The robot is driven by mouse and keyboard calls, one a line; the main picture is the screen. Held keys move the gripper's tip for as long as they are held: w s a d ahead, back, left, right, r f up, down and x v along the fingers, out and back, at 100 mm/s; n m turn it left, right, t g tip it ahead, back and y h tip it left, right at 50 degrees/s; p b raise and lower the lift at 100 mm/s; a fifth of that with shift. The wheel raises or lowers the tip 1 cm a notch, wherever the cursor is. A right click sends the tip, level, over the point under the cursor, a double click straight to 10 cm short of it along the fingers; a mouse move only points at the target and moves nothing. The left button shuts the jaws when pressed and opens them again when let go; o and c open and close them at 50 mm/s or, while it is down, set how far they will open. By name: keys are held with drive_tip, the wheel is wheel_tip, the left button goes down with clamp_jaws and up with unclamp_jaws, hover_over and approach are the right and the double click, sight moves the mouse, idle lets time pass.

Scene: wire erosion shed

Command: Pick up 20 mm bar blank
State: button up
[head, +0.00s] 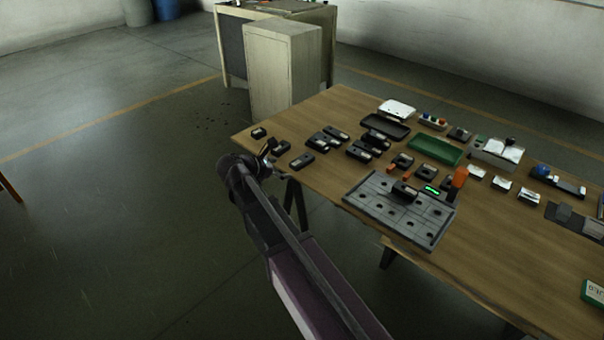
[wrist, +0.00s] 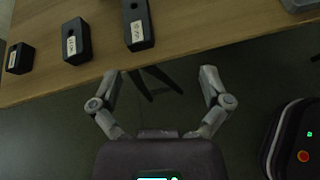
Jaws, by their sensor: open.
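The bar blanks are dark blocks with small pale labels, too small to read, so I cannot tell which is 20 mm. Near the table's left corner in the head view are a short one (head: 259,133), a middle one (head: 280,147) and a longer one (head: 302,160). Three blocks also show in the wrist view: a short one (wrist: 19,58), a middle one (wrist: 75,43) and a long one (wrist: 138,26). My gripper (wrist: 160,74) is open and empty, its fingertips by the table edge, short of the blocks. In the head view my gripper (head: 267,158) is at the table's left edge.
More dark blocks (head: 328,138) stand further in. A grey hole plate (head: 375,205) holds a dark block near the front edge. A green tray (head: 435,150) and black tray (head: 386,126) lie behind. A pale cabinet (head: 283,70) stands beyond the table.

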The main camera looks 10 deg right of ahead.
drive_tip(key=shift+w+a+n+t+h+b, duration=0.55)
drive_tip(key=shift+w+a+n, duration=0.35)
drive_tip(key=shift+a+n, duration=0.3)
drive_tip(key=shift+f, duration=0.1)
drive_tip(key=b, duration=0.3)
approach(302, 159)
drive_tip(key=x, duration=0.4)
drive_tip(key=shift+s+a+f, duration=0.15)
drive_tip(key=shift+f, duration=0.2)
drive_tip(key=shift+w+d+f, duration=0.1)
drive_tip(key=shift+w+d, duration=0.15)
drive_tip(key=shift+d, duration=0.15)
drive_tip(key=shift+r+b+x, duration=0.15)
drive_tip(key=shift+b+x, duration=0.25)
drive_tip(key=shift+x, duration=0.9)
drive_tip(key=shift+r+b+x, duration=0.1)
drive_tip(key=shift+b+x, duration=0.3)
drive_tip(key=shift+x, duration=0.9)
drive_tip(key=shift+w, duration=0.1)
